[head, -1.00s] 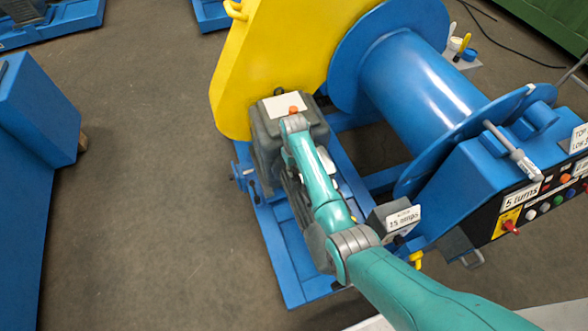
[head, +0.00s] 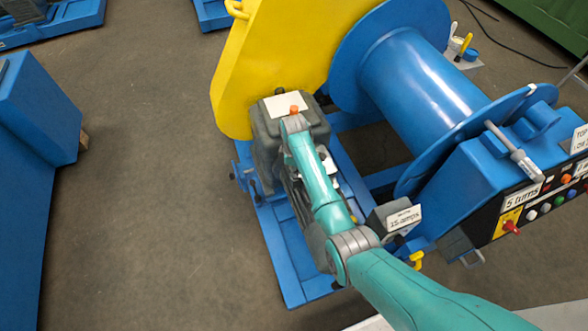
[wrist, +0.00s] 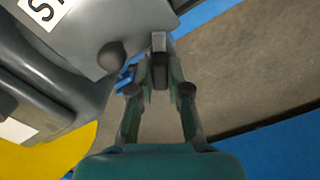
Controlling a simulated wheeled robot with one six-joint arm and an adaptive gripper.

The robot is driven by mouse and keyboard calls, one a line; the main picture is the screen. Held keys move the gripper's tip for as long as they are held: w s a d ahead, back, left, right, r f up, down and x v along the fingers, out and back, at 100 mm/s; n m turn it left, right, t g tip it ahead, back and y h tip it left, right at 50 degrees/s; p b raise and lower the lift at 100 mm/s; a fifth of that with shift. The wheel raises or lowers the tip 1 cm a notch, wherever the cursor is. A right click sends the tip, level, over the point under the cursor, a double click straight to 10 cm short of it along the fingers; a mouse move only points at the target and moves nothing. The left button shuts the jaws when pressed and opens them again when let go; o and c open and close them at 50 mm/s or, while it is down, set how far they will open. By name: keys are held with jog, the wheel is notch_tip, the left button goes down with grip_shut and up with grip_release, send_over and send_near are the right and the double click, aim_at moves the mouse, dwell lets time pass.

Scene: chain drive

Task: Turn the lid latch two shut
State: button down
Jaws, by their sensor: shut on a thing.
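The dark grey housing (head: 266,128) with a pale card on its top stands against the yellow guard. In the wrist view, the grey housing (wrist: 90,25) fills the upper left. My gripper (wrist: 160,80) is at the housing's edge, its two fingers closed together on a small grey tab, which looks like a lid latch (wrist: 158,42). A round dark knob (wrist: 111,55) sits just left of the fingers. In the head view, my own arm hides the fingers and the latch. I cannot tell the latch's number or how far it is turned.
The yellow guard (head: 238,80) and blue drum (head: 420,85) stand behind the housing. A blue base frame (head: 283,250) lies below. A control box (head: 490,190) with buttons is at the right. Open floor (head: 145,190) lies to the left.

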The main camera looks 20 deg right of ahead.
jog(key=n, duration=0.6)
jog(key=shift+a, duration=0.1)
dwell(0.5)
jog(key=c, duration=1.4)
grip_release()
jog(key=shift+s, duration=0.1)
jog(key=shift+r, duration=0.1)
notch_tip(320, 180, up, 12)
